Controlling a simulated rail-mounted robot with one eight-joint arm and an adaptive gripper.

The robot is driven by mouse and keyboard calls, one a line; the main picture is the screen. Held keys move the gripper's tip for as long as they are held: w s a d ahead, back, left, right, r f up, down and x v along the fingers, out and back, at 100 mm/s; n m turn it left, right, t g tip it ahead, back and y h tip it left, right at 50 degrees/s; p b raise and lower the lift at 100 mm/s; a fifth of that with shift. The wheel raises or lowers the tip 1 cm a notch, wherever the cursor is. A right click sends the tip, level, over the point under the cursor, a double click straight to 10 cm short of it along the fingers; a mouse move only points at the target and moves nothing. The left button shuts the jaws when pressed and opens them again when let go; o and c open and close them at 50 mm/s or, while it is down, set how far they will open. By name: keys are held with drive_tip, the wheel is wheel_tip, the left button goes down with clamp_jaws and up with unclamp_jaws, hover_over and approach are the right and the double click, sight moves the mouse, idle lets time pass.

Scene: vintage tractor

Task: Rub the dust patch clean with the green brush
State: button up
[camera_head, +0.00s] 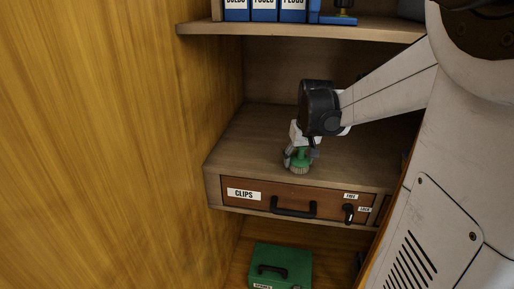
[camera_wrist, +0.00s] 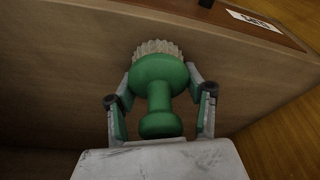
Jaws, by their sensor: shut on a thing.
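The green brush (camera_head: 300,163) has pale bristles and stands upright, bristles down, at the top of the wooden cabinet near its front edge. My gripper (camera_head: 301,154) is shut on the brush from above. In the wrist view the green brush (camera_wrist: 159,72) sits between the two fingers of my gripper (camera_wrist: 160,90), its round knob toward the palm and its bristles pointing away. The bristles appear to be at the wooden surface (camera_wrist: 60,60), but I cannot tell whether they touch it. I cannot make out a dust patch in either view.
Below is a drawer labelled CLIPS (camera_head: 243,194) with a black handle (camera_head: 293,208) and a small latch (camera_head: 349,214). A shelf (camera_head: 300,30) with blue boxes (camera_head: 265,10) hangs above. A wooden wall (camera_head: 110,140) stands left. A green case (camera_head: 281,265) sits below.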

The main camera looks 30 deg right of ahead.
drive_tip(key=shift+d+r, duration=0.1)
idle(0.3)
drive_tip(key=shift+r+p, duration=0.55)
drive_tip(key=shift+p, duration=0.05)
drive_tip(key=shift+w+d, duration=0.1)
drive_tip(key=shift+w+d+b, duration=0.15)
drive_tip(key=shift+w+d, duration=0.5)
drive_tip(key=shift+d, duration=0.7)
drive_tip(key=shift+w+d+b, duration=0.15)
drive_tip(key=shift+w+d, duration=0.5)
drive_tip(key=shift+d, duration=0.75)
drive_tip(key=shift+w+d+b, duration=0.15)
drive_tip(key=shift+w+d, duration=0.5)
drive_tip(key=shift+d, duration=0.7)
drive_tip(key=shift+f+b, duration=0.35)
drive_tip(key=shift+f, duration=0.35)
drive_tip(key=shift+s, duration=0.1)
drive_tip(key=shift+s+a+r, duration=0.15)
drive_tip(key=shift+s+a, duration=0.1)
drive_tip(key=shift+a, duration=0.05)
drive_tip(key=shift+w+d, duration=0.1)
